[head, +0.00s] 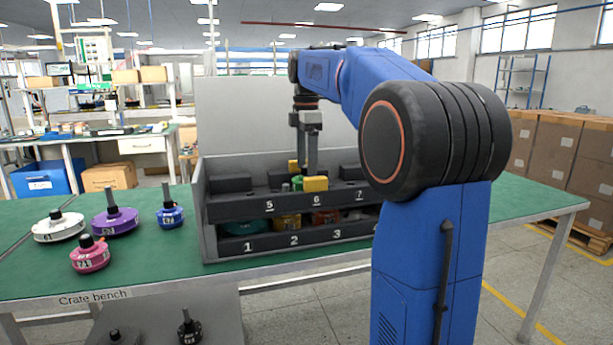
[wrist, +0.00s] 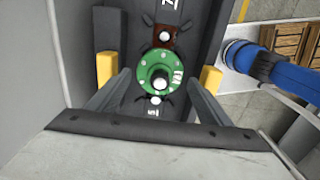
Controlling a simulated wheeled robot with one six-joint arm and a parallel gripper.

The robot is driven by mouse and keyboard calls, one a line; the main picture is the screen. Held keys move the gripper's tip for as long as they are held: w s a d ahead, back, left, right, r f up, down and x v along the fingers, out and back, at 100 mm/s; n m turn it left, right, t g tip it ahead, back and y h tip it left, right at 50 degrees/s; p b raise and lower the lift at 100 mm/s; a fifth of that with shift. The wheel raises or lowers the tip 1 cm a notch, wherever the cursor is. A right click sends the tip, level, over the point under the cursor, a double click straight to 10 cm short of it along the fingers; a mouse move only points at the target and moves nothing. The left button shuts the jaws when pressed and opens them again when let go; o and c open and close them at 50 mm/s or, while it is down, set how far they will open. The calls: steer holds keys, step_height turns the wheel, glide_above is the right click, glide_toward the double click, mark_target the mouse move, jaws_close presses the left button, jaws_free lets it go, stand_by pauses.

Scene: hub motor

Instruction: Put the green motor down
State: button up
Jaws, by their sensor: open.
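The green motor (wrist: 152,72) sits in the upper row of the grey rack (head: 208,235), its pale shaft end facing the wrist camera. In the head view only a small green part (head: 297,183) shows, between the labels 5 and 6; the rest is hidden by the rack front and a finger. My gripper (head: 305,176) points down over it. In the wrist view its yellow-tipped fingers (wrist: 160,74) stand either side of the motor, open, with gaps on both sides. I cannot tell how fully the motor is seated.
A brown-red part (wrist: 163,37) lies just beyond the green motor. Teal, yellow (head: 288,222) and red motors fill lower compartments. White (head: 58,228), purple (head: 115,222), blue (head: 171,216) and pink (head: 90,258) motors stand on the green bench left of the rack. Rack walls are close around my gripper.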

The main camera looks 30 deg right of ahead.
step_height(320, 180, up, 8)
steer(key=shift+f, duration=0.1)
stand_by(1.2)
